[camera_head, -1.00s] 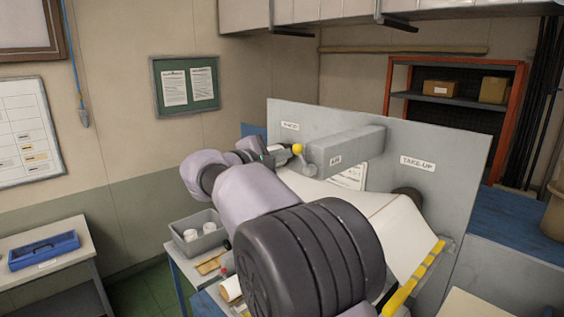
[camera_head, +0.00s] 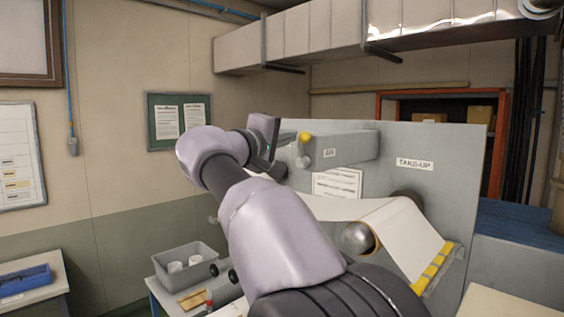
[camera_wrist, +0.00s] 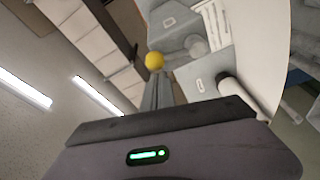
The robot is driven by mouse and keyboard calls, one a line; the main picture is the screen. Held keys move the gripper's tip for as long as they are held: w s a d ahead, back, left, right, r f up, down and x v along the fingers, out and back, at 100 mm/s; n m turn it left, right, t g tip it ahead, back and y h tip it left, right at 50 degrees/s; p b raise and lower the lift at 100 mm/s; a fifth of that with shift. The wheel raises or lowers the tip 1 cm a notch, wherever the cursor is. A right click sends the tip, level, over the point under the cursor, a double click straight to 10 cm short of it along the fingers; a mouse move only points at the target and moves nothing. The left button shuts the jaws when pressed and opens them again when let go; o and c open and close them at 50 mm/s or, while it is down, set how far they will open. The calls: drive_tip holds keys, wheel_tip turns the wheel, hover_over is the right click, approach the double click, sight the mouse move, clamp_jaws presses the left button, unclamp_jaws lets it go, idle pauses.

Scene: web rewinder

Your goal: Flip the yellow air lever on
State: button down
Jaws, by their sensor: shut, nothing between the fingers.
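The air lever has a round yellow knob (camera_head: 305,137) on a short grey stem. In the head view the knob is at the top and the stem runs down to the front of the grey box labelled AIR (camera_head: 352,147). My gripper (camera_head: 287,139) is just left of the knob, its fingers pointing towards it. In the wrist view the shut, empty fingers (camera_wrist: 157,88) point up the picture, with the yellow knob (camera_wrist: 155,61) just beyond their tips. I cannot tell whether they touch it. My arm hides part of the machine.
The grey upright panel (camera_head: 450,150) carries the AIR box and a TAKE-UP label. Below are a white web roll (camera_head: 405,235) and yellow-marked bar (camera_head: 437,268). A grey bin (camera_head: 185,265) stands lower left. A duct (camera_head: 390,35) runs overhead.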

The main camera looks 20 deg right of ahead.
sight(305, 137)
drive_tip(key=m+b, duration=0.1)
drive_tip(key=s+m+h+b, duration=0.1)
drive_tip(key=m+b, duration=0.1)
drive_tip(key=s+d+m+b, duration=0.1)
drive_tip(key=m+b, duration=0.1)
drive_tip(key=shift+s+f, duration=0.2)
drive_tip(key=shift+f, duration=0.1)
drive_tip(key=shift+s+d+b, duration=0.1)
drive_tip(key=shift+s+b, duration=0.1)
drive_tip(key=shift+b, duration=0.4)
drive_tip(key=shift+s, duration=0.15)
